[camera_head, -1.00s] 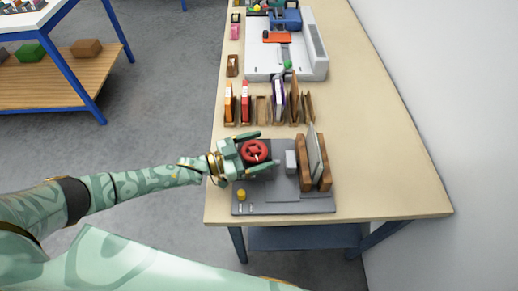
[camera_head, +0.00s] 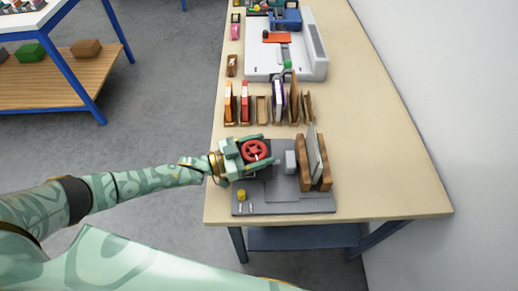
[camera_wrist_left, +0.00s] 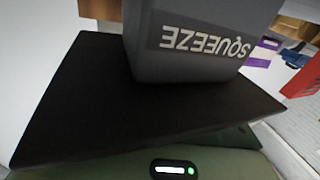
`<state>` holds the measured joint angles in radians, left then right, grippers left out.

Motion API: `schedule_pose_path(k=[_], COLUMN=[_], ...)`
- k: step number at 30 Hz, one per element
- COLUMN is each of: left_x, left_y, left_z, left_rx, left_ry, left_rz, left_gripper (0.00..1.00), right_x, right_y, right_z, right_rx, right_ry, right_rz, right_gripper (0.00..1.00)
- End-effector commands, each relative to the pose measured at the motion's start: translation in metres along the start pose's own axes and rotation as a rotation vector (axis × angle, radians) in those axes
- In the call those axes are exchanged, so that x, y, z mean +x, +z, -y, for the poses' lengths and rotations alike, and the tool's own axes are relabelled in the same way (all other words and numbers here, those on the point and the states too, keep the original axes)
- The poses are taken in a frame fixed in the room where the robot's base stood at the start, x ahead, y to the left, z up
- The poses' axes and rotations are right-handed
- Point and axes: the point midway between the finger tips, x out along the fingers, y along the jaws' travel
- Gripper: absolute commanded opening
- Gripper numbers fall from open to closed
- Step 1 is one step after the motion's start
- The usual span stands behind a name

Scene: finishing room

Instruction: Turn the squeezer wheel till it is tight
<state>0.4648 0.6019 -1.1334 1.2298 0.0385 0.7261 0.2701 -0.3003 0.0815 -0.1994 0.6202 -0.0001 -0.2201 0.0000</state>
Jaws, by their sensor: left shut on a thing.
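The red squeezer wheel (camera_head: 254,150) sits at the left side of a grey squeezer (camera_head: 284,205) near the table's front edge. My left gripper (camera_head: 258,151) reaches in from the left with a finger on each side of the wheel and is shut on it. In the left wrist view a grey block marked SQUEEZE (camera_wrist_left: 205,40) shows upside down, close to the camera; the wheel does not show there. A grey pusher block (camera_head: 290,162) and an upright pale board between brown wooden blocks (camera_head: 304,165) stand to the wheel's right. My right gripper is not in view.
A yellow knob (camera_head: 241,195) is on the squeezer's front left corner. Several books and wooden holders (camera_head: 262,110) stand behind the squeezer. A white machine (camera_head: 312,55) is farther back. The tabletop (camera_head: 385,160) is clear to the right.

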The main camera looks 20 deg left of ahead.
Motion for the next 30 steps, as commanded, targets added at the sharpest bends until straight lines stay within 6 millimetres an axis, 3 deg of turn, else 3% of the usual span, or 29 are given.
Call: schedule_pose_path(k=[23,24,25,30], left_x=[-0.0001,-0.0001,-0.0001,-0.0001], left_y=[-0.0002,-0.0002,-0.0002,-0.0001], left_z=[0.0004,0.0004,0.0004,0.0003], left_rx=[0.0,0.0,0.0,0.0], left_ry=[-0.001,-0.001,-0.001,0.0], left_rz=[0.0,0.0,0.0,0.0], left_gripper=[0.44,0.78,0.86,0.88], right_x=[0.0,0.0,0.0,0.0], right_y=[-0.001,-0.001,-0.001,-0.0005], right_z=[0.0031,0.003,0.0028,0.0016], right_rx=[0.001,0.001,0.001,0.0], right_ry=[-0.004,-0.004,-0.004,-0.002], right_rz=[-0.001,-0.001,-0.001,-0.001], right_gripper=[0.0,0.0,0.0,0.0])
